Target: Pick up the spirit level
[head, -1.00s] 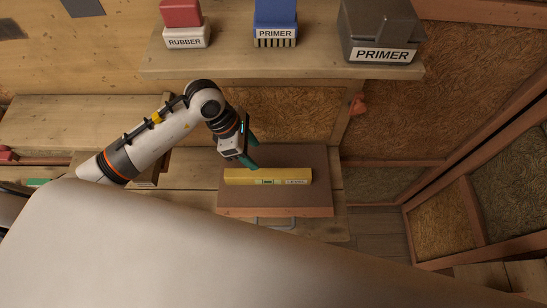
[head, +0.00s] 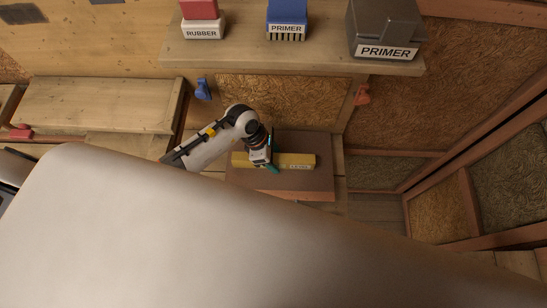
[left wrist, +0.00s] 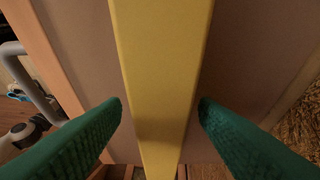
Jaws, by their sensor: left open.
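The yellow spirit level (head: 300,161) lies on top of a brown box-like surface (head: 290,184) in the head view. My left gripper (head: 272,168) is over the middle of the level and hides part of it. In the left wrist view the yellow level (left wrist: 160,70) runs lengthwise between the two green fingers of my left gripper (left wrist: 161,108). The fingers are open, one on each side, with a gap to the level on both sides. My right gripper is not in view.
A shelf (head: 300,55) above holds a rubber-labelled container (head: 202,22), a blue primer container (head: 287,20) and a dark primer case (head: 385,30). A blue clamp-like item (head: 203,89) and a red one (head: 362,95) are below it. A grey handle (left wrist: 35,85) shows beside the brown surface.

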